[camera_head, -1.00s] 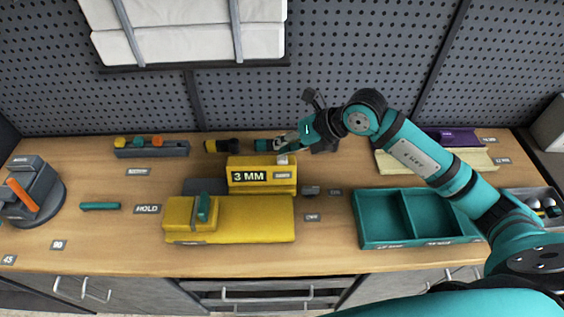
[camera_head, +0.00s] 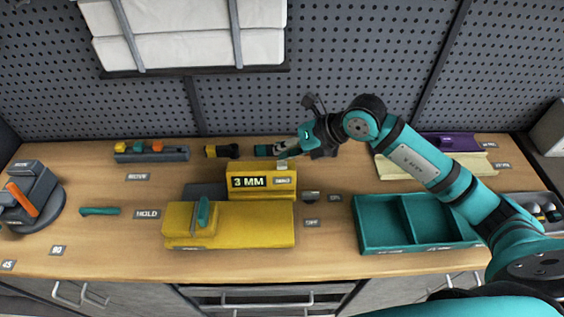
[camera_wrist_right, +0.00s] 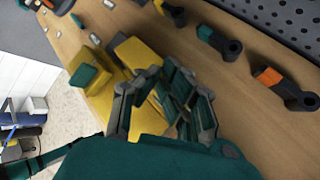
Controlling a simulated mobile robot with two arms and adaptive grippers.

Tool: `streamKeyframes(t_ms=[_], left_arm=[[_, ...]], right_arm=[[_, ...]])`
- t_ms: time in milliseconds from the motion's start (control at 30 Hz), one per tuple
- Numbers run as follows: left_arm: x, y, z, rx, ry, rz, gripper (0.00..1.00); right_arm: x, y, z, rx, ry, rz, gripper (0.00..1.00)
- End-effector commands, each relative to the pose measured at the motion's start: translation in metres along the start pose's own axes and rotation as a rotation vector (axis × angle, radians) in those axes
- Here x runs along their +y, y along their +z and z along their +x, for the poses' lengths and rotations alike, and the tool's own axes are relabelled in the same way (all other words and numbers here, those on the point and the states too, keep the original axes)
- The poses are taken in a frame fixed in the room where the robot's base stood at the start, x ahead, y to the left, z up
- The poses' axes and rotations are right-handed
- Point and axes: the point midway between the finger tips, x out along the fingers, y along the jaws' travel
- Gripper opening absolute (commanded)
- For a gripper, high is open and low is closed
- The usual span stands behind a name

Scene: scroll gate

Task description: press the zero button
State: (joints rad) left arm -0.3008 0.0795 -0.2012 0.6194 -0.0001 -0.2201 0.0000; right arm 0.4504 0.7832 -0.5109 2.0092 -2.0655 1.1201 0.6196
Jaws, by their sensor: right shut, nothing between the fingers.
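The yellow gauge box (camera_head: 262,181) shows "3 MM" on a dark display on its front. A small label (camera_head: 283,180), too blurred to read surely, sits right of the display. A small pale button (camera_head: 282,163) is on the box's top right, partly hidden by my gripper. My right gripper (camera_head: 285,150) is shut and empty, with its tips just above and behind the button. I cannot tell whether they touch it. In the wrist view, the fingers (camera_wrist_right: 165,98) cover part of the yellow box, and the button is hidden. My left gripper is not in view.
The yellow block (camera_head: 245,222) with a green slider (camera_head: 203,212) stands in front of the box. A teal two-part tray (camera_head: 415,220) is to its right. Dark cylindrical tools (camera_head: 222,151) lie behind. The pegboard wall (camera_head: 340,80) closes the back.

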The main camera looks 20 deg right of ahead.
Motion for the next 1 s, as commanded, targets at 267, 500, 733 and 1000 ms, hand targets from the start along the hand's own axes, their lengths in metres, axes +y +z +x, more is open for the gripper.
streamKeyframes(t_ms=[267,500,733,1000], left_arm=[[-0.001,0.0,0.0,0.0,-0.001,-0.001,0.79],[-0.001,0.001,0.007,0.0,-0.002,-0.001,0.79],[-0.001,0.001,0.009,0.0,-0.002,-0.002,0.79],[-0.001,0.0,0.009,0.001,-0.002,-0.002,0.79]], right_arm=[[0.0,0.0,0.0,0.0,0.0,0.0,0.0],[-0.003,-0.004,0.005,0.0,0.0,0.0,0.0],[-0.004,-0.004,0.006,0.0,0.0,0.0,0.0],[-0.004,-0.004,0.006,0.0,0.0,0.0,0.0]])
